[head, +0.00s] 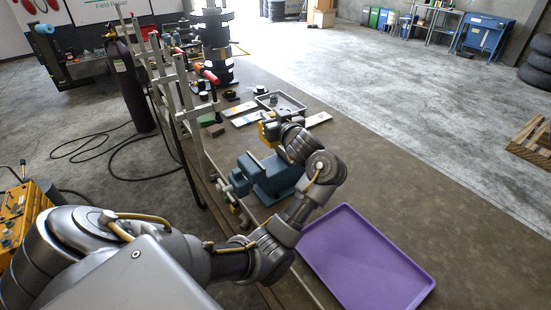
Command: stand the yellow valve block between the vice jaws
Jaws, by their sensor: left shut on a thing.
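The blue vice (262,177) stands on the brown bench in the middle of the head view, its far end partly hidden behind my left arm. My left gripper (271,127) is past the vice, pointing away from me and mostly hidden by its own wrist. It is shut on the yellow valve block (265,118), of which only a small yellow part shows. The block appears above and beyond the vice jaws. Whether it touches them cannot be told. My right gripper is not in view.
A purple tray (370,262) lies on the bench at the lower right. A grey tray (281,103) with small parts and some flat light strips lie beyond the vice. A metal rack with upright posts (190,110) lines the left edge. The bench right of the vice is clear.

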